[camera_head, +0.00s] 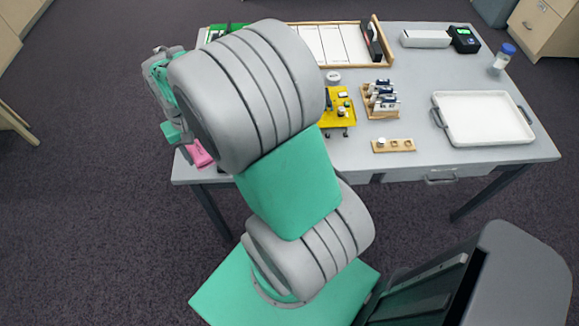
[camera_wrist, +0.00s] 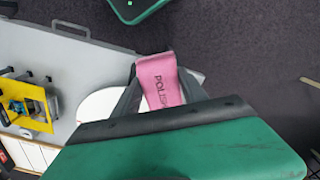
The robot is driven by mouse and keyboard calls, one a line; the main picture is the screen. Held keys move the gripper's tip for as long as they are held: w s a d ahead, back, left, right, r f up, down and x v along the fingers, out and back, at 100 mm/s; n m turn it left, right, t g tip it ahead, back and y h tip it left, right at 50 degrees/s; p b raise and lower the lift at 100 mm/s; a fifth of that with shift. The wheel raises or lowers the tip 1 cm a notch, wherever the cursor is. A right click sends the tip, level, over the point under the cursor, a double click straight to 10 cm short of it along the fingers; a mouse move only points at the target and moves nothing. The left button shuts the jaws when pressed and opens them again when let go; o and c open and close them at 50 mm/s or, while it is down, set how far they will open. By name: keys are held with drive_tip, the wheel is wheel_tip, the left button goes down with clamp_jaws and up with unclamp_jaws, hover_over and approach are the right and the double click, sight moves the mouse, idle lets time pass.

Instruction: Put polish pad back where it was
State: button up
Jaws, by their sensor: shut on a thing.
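The polish pad (camera_wrist: 160,82) is pink with dark lettering that starts "POLIS". In the wrist view it sits between the two dark fingers of my gripper (camera_wrist: 163,95), which is shut on it. In the head view the pink pad (camera_head: 201,154) shows at the left front corner of the grey table (camera_head: 300,166), left of my arm. Whether the pad touches the tabletop I cannot tell. A white rounded thing (camera_wrist: 97,107) lies on the table beside the pad in the wrist view, partly hidden by my gripper.
A yellow stand (camera_head: 342,112), a wooden rack with bottles (camera_head: 381,114), a small wooden block with holes (camera_head: 407,145) and a white tray (camera_head: 484,139) stand on the table. A wooden-framed board (camera_head: 390,62) lies at the back. My arm hides much of the table's left side.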

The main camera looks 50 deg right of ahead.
drive_tip(key=s+d+f+m+b, duration=0.25)
drive_tip(key=d+m+b, duration=0.45)
drive_tip(key=d, duration=0.8)
drive_tip(key=shift+n, duration=0.5)
drive_tip(key=s+d+f, duration=0.2)
drive_tip(key=s+f, duration=0.1)
drive_tip(key=s, duration=0.1)
drive_tip(key=s+d+f, duration=0.3)
drive_tip(key=s, duration=0.1)
drive_tip(key=s+d+f, duration=0.2)
drive_tip(key=s+f, duration=0.1)
drive_tip(key=s, duration=0.1)
drive_tip(key=shift+s+d+f, duration=0.1)
drive_tip(key=shift+d+f, duration=0.05)
drive_tip(key=shift+f, duration=1.55)
drive_tip(key=shift+f, duration=0.2)
drive_tip(key=o, duration=1.3)
drive_tip(key=shift+r, duration=0.1)
